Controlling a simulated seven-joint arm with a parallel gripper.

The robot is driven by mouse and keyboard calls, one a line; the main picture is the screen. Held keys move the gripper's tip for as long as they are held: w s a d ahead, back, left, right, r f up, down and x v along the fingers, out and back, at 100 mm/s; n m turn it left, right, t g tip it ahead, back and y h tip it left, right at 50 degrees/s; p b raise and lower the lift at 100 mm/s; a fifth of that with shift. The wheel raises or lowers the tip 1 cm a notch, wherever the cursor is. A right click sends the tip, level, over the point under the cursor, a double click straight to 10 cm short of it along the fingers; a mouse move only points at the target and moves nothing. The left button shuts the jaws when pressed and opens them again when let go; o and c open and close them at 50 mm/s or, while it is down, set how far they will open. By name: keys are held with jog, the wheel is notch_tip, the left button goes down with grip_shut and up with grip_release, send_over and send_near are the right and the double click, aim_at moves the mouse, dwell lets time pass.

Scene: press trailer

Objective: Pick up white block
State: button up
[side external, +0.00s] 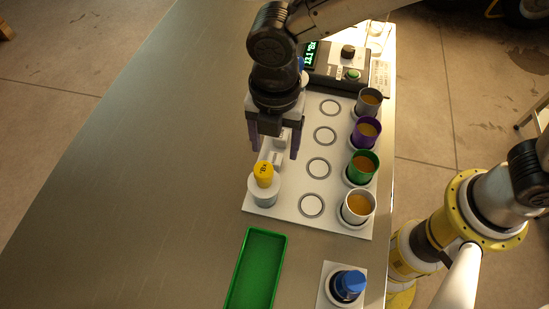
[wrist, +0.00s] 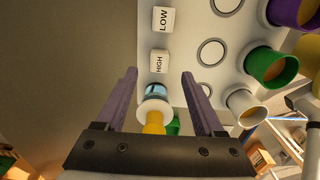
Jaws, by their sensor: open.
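Two small white blocks lie on the white board. In the wrist view one is marked LOW (wrist: 163,20) and the other HIGH (wrist: 159,62). In the side view the block nearer the yellow-topped piece (side external: 275,158) is partly in view, and the other block (side external: 282,138) shows between my fingers. My gripper (side external: 274,149) is open and empty over the board, fingers pointing down. In the wrist view the fingertips (wrist: 159,75) sit wide on both sides, just short of the HIGH block. I cannot tell the exact height above the blocks.
A yellow-capped white cylinder (side external: 264,177) stands close by on the board (side external: 290,220). Several coloured cups, including a green one (side external: 363,167), line the right edge. A green tray (side external: 258,270) and a blue-topped piece (side external: 349,284) lie nearer. The left table area is clear.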

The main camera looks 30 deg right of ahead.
aim_at(275, 158)
notch_tip(275, 158, down, 5)
jog(key=shift+w, duration=0.15)
jog(key=shift+c, duration=0.3)
grip_shut()
